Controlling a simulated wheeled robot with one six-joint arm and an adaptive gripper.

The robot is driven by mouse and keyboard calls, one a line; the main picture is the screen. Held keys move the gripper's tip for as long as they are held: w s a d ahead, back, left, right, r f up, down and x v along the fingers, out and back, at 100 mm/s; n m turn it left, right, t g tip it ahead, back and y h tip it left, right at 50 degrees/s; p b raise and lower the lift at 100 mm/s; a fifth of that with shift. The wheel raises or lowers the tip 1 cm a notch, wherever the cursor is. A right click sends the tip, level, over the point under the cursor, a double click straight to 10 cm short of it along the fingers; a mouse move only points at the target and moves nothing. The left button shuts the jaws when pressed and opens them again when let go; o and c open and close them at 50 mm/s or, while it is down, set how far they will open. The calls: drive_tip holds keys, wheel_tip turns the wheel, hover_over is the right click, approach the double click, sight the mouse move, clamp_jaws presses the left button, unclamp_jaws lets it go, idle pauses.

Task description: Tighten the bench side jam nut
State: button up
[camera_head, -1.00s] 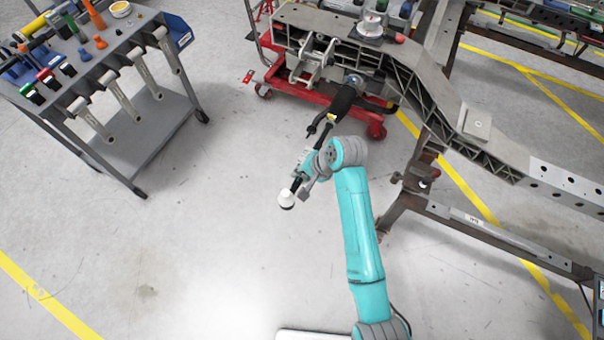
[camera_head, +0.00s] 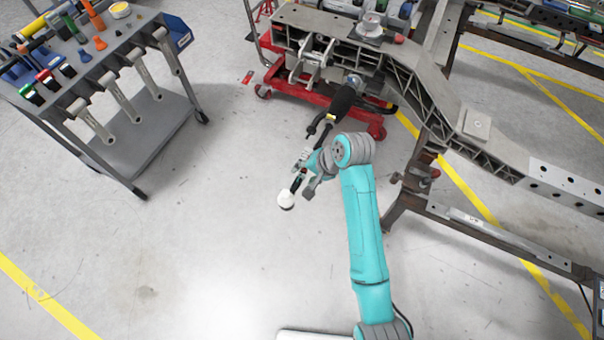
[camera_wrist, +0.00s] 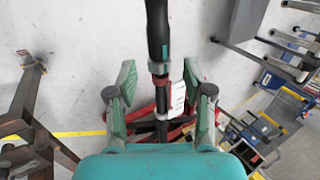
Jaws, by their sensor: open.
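A dark rod (camera_head: 326,127) extends from a black ribbed boot (camera_head: 344,98) under the chassis to a white rounded end (camera_head: 286,200). In the wrist view the rod (camera_wrist: 157,28) runs top to bottom, with a grey collar (camera_wrist: 159,68), a red ring (camera_wrist: 162,80) and a white label (camera_wrist: 178,95). I cannot tell which part is the bench side jam nut. My gripper (camera_wrist: 158,76) is open, its green fingers on either side of the collar area with visible gaps. In the head view my gripper (camera_head: 304,177) is small and partly hidden by my wrist.
The grey chassis frame (camera_head: 440,95) stands on a rusty stand (camera_head: 407,180) at right. A red cart (camera_head: 300,82) is below its near end. A tool trolley (camera_head: 150,120) with hanging wrenches is at left. The floor between trolley and rod is clear.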

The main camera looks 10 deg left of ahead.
drive_tip(key=v, duration=0.9)
drive_tip(key=shift+r, duration=0.15)
drive_tip(key=s+d+f+t, duration=0.4)
drive_tip(key=s+d+f, duration=0.3)
drive_tip(key=f, duration=0.4)
drive_tip(key=s+d+f+t+h, duration=0.1)
drive_tip(key=s+d+t+h, duration=0.3)
drive_tip(key=s, duration=0.6)
drive_tip(key=s+d+r+n+t, duration=0.2)
drive_tip(key=s+d+r, duration=0.1)
drive_tip(key=s+r, duration=0.5)
drive_tip(key=s+d+r+n+t+h, duration=0.1)
drive_tip(key=s+d+r, duration=0.3)
drive_tip(key=s+r, duration=0.4)
drive_tip(key=s+n+t, duration=0.1)
drive_tip(key=s, duration=0.4)
drive_tip(key=shift+t, duration=0.4)
drive_tip(key=shift+d+r, duration=0.1)
